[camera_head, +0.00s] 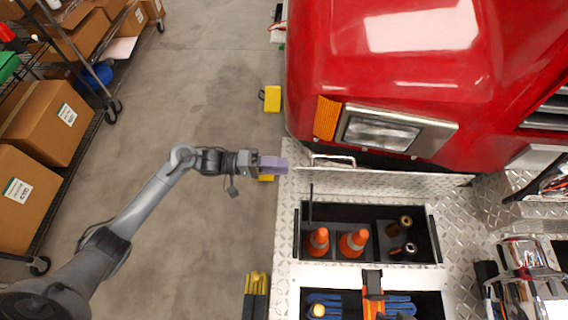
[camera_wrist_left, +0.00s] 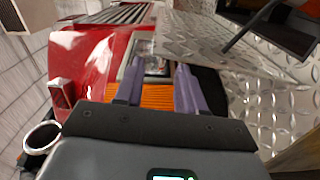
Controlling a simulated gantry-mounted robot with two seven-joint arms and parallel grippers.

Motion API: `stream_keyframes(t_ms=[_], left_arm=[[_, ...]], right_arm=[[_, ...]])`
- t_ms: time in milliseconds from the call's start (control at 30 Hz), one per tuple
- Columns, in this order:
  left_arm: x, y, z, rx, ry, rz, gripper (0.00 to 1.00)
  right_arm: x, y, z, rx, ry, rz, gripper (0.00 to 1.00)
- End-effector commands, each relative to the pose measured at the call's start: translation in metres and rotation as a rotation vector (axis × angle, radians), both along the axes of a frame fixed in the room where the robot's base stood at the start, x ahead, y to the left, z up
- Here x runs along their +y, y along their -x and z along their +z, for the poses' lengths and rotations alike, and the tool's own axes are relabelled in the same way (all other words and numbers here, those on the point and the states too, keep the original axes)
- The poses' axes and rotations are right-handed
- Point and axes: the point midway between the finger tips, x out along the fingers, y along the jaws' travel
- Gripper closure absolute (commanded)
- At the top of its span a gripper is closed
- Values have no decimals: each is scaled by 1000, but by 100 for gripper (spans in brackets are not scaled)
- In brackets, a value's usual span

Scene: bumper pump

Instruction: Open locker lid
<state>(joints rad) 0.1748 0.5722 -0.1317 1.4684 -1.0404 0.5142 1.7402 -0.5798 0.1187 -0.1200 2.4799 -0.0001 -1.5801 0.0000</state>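The locker lid (camera_head: 400,180) is a diamond-plate panel with a bar handle (camera_head: 333,160). It stands raised, almost edge-on, along the far side of the open locker (camera_head: 371,212). In the left wrist view the lid (camera_wrist_left: 215,38) fills the upper right. Inside the locker are two orange cones (camera_head: 318,242) and two dark nozzles (camera_head: 402,236). My left gripper (camera_head: 282,165) is just left of the handle. In the left wrist view its purple fingers (camera_wrist_left: 159,72) are spread with nothing held between them. My right gripper is not in view.
The red truck front (camera_head: 390,60) with its headlight (camera_head: 380,131) is close behind the lid. A second open compartment (camera_head: 340,293) holds blue hoses and an orange strap. Shelves with cardboard boxes (camera_head: 45,118) stand at left. The grey floor (camera_head: 205,80) between is mostly clear.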

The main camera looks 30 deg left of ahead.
Motion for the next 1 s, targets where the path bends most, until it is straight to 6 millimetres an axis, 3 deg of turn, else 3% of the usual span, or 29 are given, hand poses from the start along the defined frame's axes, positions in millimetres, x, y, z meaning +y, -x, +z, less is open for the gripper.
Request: stream_keyframes(t_ms=[1000], left_arm=[[66, 28, 0, 1, -2, 1, 61]], right_arm=[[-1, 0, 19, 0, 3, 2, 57]])
